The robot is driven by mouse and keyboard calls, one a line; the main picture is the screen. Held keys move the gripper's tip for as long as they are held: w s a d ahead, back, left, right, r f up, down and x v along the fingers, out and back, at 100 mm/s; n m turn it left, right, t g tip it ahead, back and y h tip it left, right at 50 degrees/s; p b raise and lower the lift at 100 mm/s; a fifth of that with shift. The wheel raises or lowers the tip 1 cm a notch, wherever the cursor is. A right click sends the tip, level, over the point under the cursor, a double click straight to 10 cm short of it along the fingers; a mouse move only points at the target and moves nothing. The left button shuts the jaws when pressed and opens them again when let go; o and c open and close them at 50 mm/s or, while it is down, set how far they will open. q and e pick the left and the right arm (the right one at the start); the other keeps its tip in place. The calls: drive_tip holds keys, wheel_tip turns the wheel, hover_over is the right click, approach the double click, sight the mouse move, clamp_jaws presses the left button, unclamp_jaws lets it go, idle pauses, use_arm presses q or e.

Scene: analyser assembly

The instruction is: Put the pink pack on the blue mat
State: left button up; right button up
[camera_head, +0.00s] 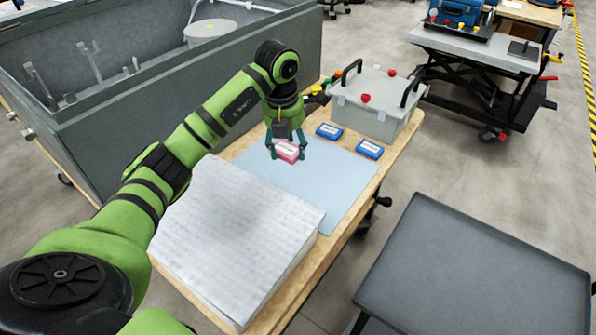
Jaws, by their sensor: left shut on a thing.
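The pink pack (288,151) is a small pink and white block. My left gripper (287,150) is shut on it, with one finger at each side, pointing down. The pack shows over the far left part of the blue mat (325,187), a flat pale blue sheet on the wooden table. I cannot tell whether the pack touches the mat or hangs just above it. My right gripper is not in view.
Two blue packs (329,131) (369,149) lie near the mat's far edge. A grey box (372,112) with black handles stands behind them. A white padded slab (232,235) lies at the near left. A dark tray (480,270) is at the right. The mat's middle is clear.

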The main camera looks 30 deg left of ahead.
use_arm(q)
hover_over(290, 182)
drive_tip(key=f, duration=0.4)
drive_tip(key=shift+s+f+p, duration=0.3)
drive_tip(key=shift+f+p, duration=0.1)
drive_tip(key=shift+f, duration=0.55)
wheel_tip(290, 182, down, 3)
drive_tip(key=shift+f, duration=0.25)
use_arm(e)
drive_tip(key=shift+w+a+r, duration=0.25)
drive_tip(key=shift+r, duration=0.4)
use_arm(q)
drive_tip(key=shift+f, duration=0.15)
drive_tip(key=o, duration=1.2)
drive_tip(key=shift+c, duration=0.2)
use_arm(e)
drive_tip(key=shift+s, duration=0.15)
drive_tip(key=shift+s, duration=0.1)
